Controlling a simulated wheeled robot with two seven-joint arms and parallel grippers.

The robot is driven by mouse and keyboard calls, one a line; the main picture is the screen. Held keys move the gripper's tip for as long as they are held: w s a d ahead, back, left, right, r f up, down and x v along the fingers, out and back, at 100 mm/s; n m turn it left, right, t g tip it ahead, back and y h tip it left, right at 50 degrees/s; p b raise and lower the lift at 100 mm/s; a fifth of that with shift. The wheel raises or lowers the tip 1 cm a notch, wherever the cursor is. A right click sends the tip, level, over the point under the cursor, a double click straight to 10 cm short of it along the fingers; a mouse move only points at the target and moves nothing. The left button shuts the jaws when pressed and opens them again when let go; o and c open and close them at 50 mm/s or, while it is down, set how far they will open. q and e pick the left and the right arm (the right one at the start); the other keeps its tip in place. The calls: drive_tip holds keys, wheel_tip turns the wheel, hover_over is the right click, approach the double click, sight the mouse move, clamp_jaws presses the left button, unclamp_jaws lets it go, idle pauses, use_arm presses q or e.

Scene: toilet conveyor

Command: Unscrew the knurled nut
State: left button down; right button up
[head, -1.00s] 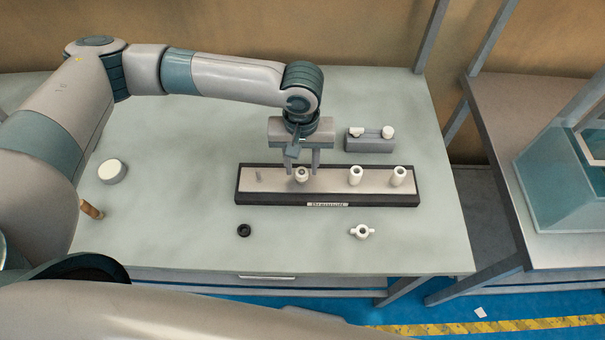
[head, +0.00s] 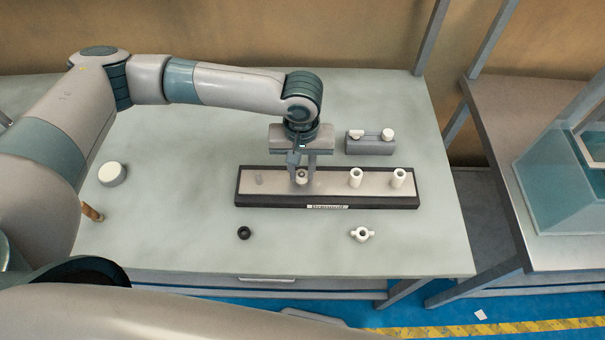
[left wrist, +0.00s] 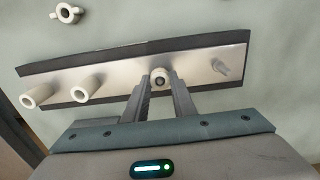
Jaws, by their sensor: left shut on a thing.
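The knurled nut (head: 302,177) is a small pale ring-shaped piece on the dark-edged board (head: 330,201). It also shows in the left wrist view (left wrist: 160,77), with a dark hole in its top. My left gripper (head: 303,178) points down over it and is shut on it, one finger on each side. In the left wrist view the two fingers (left wrist: 158,92) reach the nut. The fingers hide part of its sides, so I cannot see its thread. My right gripper does not show.
Two white cylinders (head: 356,178) (head: 398,178) stand right of the nut, and a small stud (head: 258,180) stands left. A white winged nut (head: 362,234) and black ring (head: 244,232) lie in front. A grey block (head: 369,142) sits behind. The table's left middle is mostly clear.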

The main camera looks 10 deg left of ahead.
use_arm(q)
drive_tip(key=shift+r+n+p, duration=0.1)
drive_tip(key=shift+n+p, duration=2)
drive_tip(key=shift+p, duration=1.15)
drive_tip(key=shift+n+p, duration=0.4)
drive_tip(key=shift+p, duration=0.05)
drive_tip(key=shift+n+p, duration=0.6)
drive_tip(key=shift+p, duration=0.45)
drive_tip(key=shift+n, duration=1.9)
